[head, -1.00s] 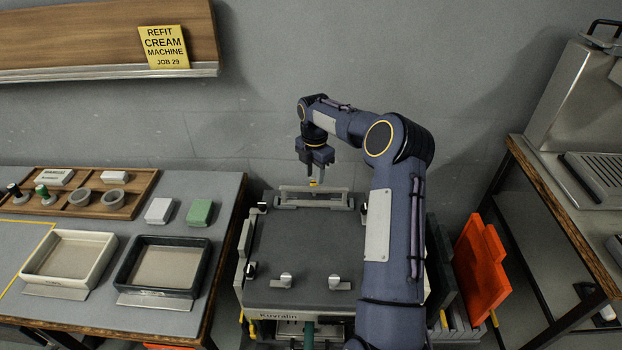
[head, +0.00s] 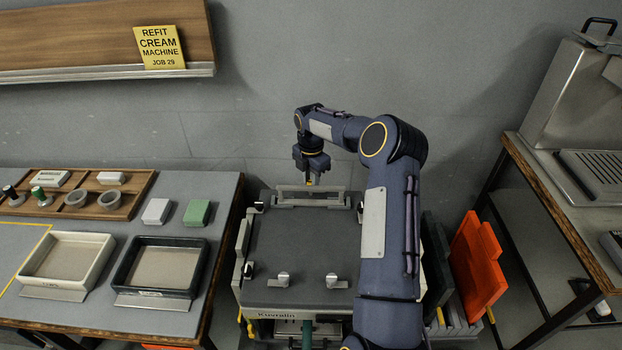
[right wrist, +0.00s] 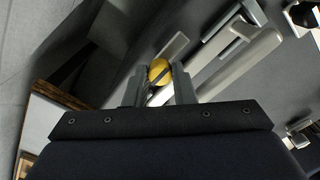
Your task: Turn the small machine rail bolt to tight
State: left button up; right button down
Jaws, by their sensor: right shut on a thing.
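My right gripper (head: 309,182) points down at the rail at the back of the small grey machine (head: 300,248). In the right wrist view its two fingers (right wrist: 159,88) are shut on the yellow round head of the small machine rail bolt (right wrist: 159,70). A dark slot or band crosses that head. The pale rail (head: 334,198) runs left to right under the gripper in the head view. The bolt's shaft and seat are hidden. How far it is turned cannot be told. My left gripper is out of view.
Small metal clamps stand along the machine top's edges, such as the front one (head: 283,279). The workbench (head: 205,290) with two trays is at left. Orange panels (head: 475,262) lean at right, before another table (head: 570,215). The wall is close behind.

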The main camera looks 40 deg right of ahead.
jog(key=shift+m, duration=0.3)
jog(key=m, duration=0.4)
jog(key=shift+b, duration=0.3)
jog(key=m, duration=0.4)
jog(key=shift+m, duration=0.3)
jog(key=m, duration=0.4)
jog(key=shift+b, duration=0.3)
jog(key=m, duration=0.4)
jog(key=shift+r+m, duration=0.1)
jog(key=shift+m, duration=0.3)
jog(key=c, duration=1.5)
grip_release()
